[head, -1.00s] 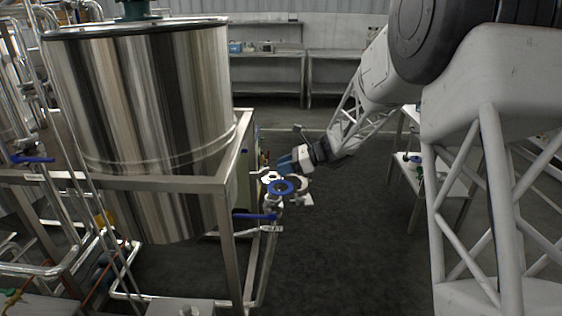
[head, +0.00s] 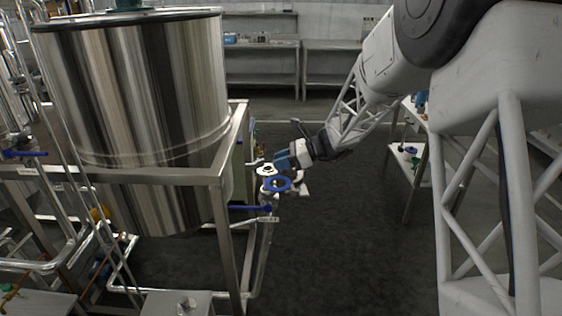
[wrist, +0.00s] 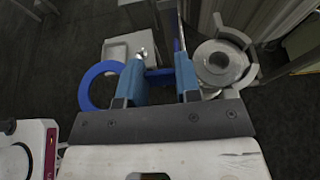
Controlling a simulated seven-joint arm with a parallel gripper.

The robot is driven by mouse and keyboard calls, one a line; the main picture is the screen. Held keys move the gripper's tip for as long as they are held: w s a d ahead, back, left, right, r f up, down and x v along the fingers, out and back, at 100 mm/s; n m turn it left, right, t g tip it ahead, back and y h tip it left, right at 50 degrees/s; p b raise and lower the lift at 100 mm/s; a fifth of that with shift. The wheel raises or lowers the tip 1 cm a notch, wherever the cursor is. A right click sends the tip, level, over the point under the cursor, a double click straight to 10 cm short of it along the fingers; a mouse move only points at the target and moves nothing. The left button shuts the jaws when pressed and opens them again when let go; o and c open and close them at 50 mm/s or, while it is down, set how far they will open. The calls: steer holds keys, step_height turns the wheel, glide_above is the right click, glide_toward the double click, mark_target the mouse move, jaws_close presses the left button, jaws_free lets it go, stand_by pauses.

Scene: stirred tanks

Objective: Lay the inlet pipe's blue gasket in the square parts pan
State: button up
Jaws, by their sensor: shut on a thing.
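The blue gasket (head: 278,185) is a flat ring, tilted, in front of and to the right of the pale pipe flange (head: 265,169) in the head view. In the wrist view the gasket (wrist: 86,94) lies left of my fingers, partly hidden by the left one. My gripper (head: 281,162) is shut on the gasket; in the wrist view a blue strip shows between the fingertips (wrist: 158,78). An open round clamp fitting (wrist: 221,63) stands to the right of the fingers, apart from the ring. I cannot pick out the square parts pan with certainty.
A steel tank (head: 135,95) in a metal frame (head: 226,235) stands left of my gripper. A blue valve handle (head: 250,208) is below the gasket. A side table (head: 412,172) with small items stands at right. Open floor (head: 340,240) lies between.

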stand_by(0.4)
steer(key=s+a+f+n+g, duration=0.1)
steer(key=s+a+f, duration=0.1)
steer(key=s+a, duration=0.4)
steer(key=s+a+f+n+g, duration=0.1)
steer(key=s+a+f, duration=0.1)
steer(key=s+a, duration=0.5)
steer(key=s+a+f+m+t, duration=0.1)
steer(key=s+a+f, duration=0.4)
steer(key=f, duration=0.5)
steer(key=s+a+f+m, duration=0.1)
steer(key=s+a+f, duration=0.35)
steer(key=f, duration=0.55)
steer(key=s+f+t, duration=0.1)
steer(key=s+f, duration=1.6)
steer(key=f, duration=0.1)
steer(key=shift+s+d+f, duration=0.3)
steer(key=w+a+f, duration=0.1)
steer(key=w+a, duration=0.9)
steer(key=a, duration=0.2)
steer(key=shift+w+f, duration=0.25)
steer(key=shift+w, duration=0.05)
steer(key=shift+f, duration=0.15)
